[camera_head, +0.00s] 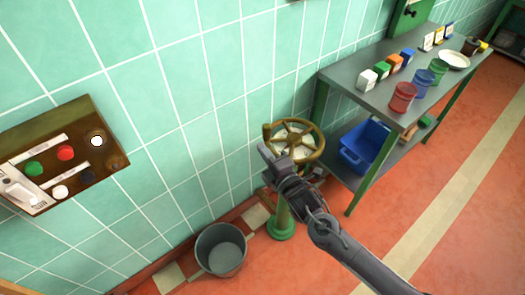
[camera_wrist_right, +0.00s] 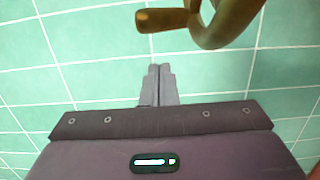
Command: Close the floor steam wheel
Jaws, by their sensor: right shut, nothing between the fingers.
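The steam wheel (camera_head: 310,133) is a brass handwheel with spokes and a knob on its rim, on a green floor post (camera_head: 282,219) near the tiled wall. My right gripper (camera_head: 264,149) is at the left front side of the wheel in the head view, with its fingers shut and empty. In the right wrist view the closed fingers (camera_wrist_right: 160,72) point toward the wall. The wheel's brass rim (camera_wrist_right: 228,22) and its handle knob (camera_wrist_right: 162,20) show beyond the fingertips, apart from them in the picture. My left gripper is not in view.
A grey bucket (camera_head: 220,251) stands on the floor left of the post. A metal table (camera_head: 345,75) with coloured boxes and cups is on the right, with a blue crate (camera_head: 364,146) on its lower shelf. A control panel (camera_head: 62,158) is on the wall at left.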

